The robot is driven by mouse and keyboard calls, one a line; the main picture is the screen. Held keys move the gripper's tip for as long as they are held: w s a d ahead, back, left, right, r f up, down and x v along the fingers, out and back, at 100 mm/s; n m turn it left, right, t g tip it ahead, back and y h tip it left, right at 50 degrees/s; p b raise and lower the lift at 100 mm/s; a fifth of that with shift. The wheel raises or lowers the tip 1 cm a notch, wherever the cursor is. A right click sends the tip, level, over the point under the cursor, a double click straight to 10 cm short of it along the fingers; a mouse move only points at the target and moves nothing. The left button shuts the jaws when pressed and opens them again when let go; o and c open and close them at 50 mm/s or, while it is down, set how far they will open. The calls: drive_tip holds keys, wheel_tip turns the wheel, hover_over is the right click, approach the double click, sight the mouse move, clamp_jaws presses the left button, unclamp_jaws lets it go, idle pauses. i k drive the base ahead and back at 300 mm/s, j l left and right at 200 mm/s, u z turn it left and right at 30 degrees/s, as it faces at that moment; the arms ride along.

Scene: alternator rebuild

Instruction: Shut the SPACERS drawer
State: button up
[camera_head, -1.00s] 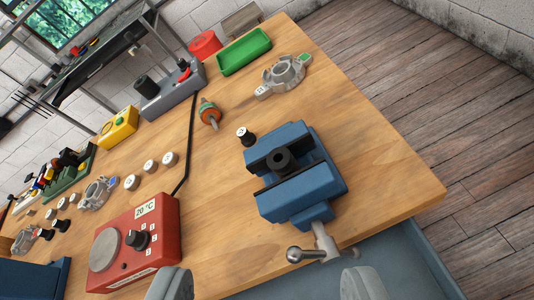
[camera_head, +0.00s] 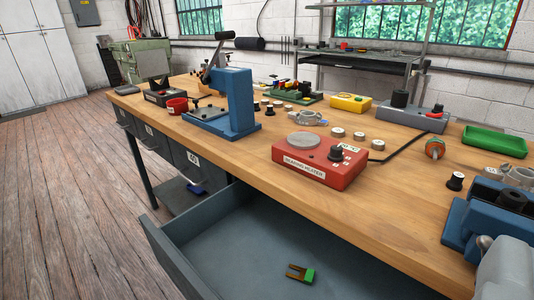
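A blue-grey drawer (camera_head: 187,247) stands pulled out under the right part of the workbench. Its inside shows, and any label on its front is out of sight, so I cannot read whether it is the SPACERS drawer. A small green and brown fork-shaped piece (camera_head: 301,273) lies on its floor. A light grey part at the lower right edge looks like my gripper (camera_head: 508,272), beside the blue vise. Only part of it shows, apart from the drawer's left wall. I cannot see both fingertips or any gap between them.
The wooden bench top (camera_head: 400,195) holds a red heater box (camera_head: 320,165), a blue press (camera_head: 235,100), a blue vise (camera_head: 465,225) and a green tray (camera_head: 495,141). Closed grey drawers (camera_head: 152,140) sit further left under the bench. The wooden floor (camera_head: 75,190) at left is clear.

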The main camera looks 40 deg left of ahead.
sight(240, 243)
drive_tip(key=k+j, duration=0.75)
drive_tip(key=k, duration=0.05)
